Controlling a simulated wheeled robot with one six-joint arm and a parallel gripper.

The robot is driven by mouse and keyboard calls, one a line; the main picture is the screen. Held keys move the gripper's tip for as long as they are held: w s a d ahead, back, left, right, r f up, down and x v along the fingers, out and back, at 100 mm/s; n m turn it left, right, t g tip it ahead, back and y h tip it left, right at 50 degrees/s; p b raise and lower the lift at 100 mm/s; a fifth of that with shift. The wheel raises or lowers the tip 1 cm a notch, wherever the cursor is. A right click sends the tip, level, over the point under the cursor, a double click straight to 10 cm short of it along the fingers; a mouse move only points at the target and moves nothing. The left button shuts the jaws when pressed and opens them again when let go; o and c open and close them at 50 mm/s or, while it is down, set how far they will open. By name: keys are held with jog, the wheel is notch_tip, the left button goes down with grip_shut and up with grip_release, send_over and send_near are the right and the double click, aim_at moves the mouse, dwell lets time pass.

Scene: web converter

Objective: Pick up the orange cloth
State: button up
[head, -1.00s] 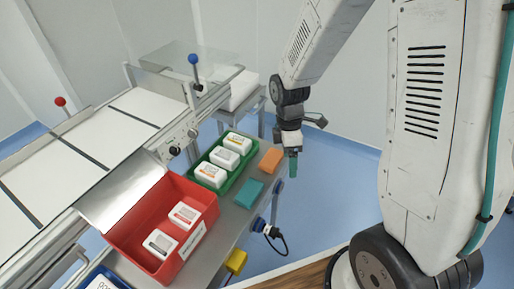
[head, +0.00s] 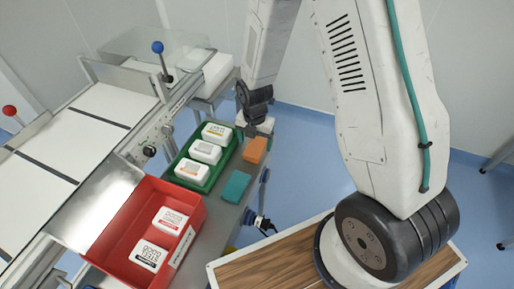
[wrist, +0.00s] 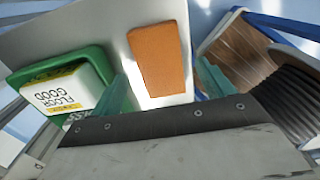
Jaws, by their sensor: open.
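The orange cloth (head: 256,150) is a folded block lying flat on the grey metal shelf, beyond the teal cloth. In the wrist view the orange cloth (wrist: 159,58) lies ahead, between and beyond my two teal fingertips. My gripper (wrist: 158,88) is open and empty, and it is apart from the cloth. In the head view my arm's end hangs above the far end of the shelf, close to the cloth; its fingers cannot be made out there.
A green tray (head: 171,176) with white packs stands just left of the cloth; in the wrist view the tray rim (wrist: 118,92) is close to one finger. The teal cloth (head: 235,187) lies nearer. A red bin (head: 113,226) with two packs is at front left.

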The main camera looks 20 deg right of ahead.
notch_tip(320, 180, down, 2)
jog(key=shift+f, duration=0.15)
jog(key=c, duration=1.1)
jog(key=shift+o, duration=0.2)
